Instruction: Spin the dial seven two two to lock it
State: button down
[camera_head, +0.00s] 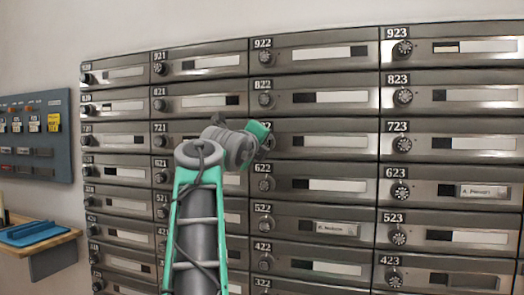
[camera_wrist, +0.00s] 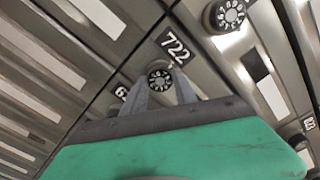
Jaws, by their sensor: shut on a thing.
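The 722 dial (camera_wrist: 160,79) is a small round black dial with white numerals, beside its 722 label (camera_wrist: 172,45) in the wrist view. My gripper (camera_wrist: 160,88) has its two grey fingers closed around the sides of this dial. In the head view my green and grey gripper (camera_head: 256,134) reaches to the 722 mailbox door (camera_head: 325,141), covering the dial and part of the label there. The numeral the dial is set to is too small to read.
The wall of metal mailboxes has dials close by: dial 822 (camera_head: 265,100) above, dial 622 (camera_head: 263,186) below, dial 723 (camera_head: 402,144) to the right. A blue-grey panel (camera_head: 36,135) and a wooden shelf (camera_head: 50,241) with a blue tray are at left.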

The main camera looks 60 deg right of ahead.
jog(key=shift+m+b, duration=1.6)
jog(key=shift+m, duration=3.4)
jog(key=c, duration=1)
grip_release()
jog(key=shift+o, duration=0.2)
jog(key=s+a+b, duration=0.1)
jog(key=a, duration=0.6)
jog(key=shift+s+a+b, duration=0.15)
jog(key=shift+a+b, duration=0.15)
jog(key=shift+b, duration=0.1)
